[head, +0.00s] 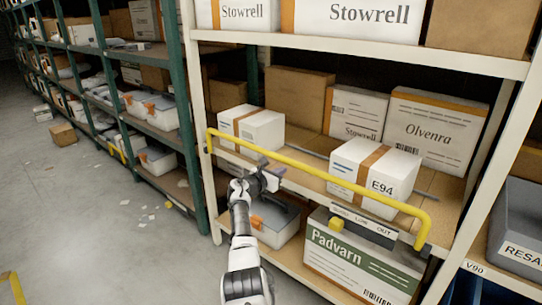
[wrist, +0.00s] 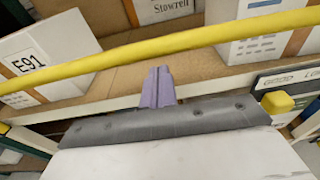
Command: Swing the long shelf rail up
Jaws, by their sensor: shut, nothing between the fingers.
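The long yellow shelf rail (head: 340,182) runs across the front of the middle shelf of the white rack, with its ends bent downward. In the wrist view the rail (wrist: 190,42) crosses the whole picture, rising to the right. My gripper (head: 268,177) is in front of the rack, close to the left half of the rail. In the wrist view my gripper's purple fingertips (wrist: 157,84) are together and empty. They appear just below the rail in that picture, with no hold on it; whether they touch it I cannot tell.
Behind the rail stand a white box marked E94 (head: 376,176) and a box marked E91 (wrist: 52,58). A yellow knob (head: 336,224) sits by a label strip below the rail. A Padvarn box (head: 362,262) is on the lower shelf.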

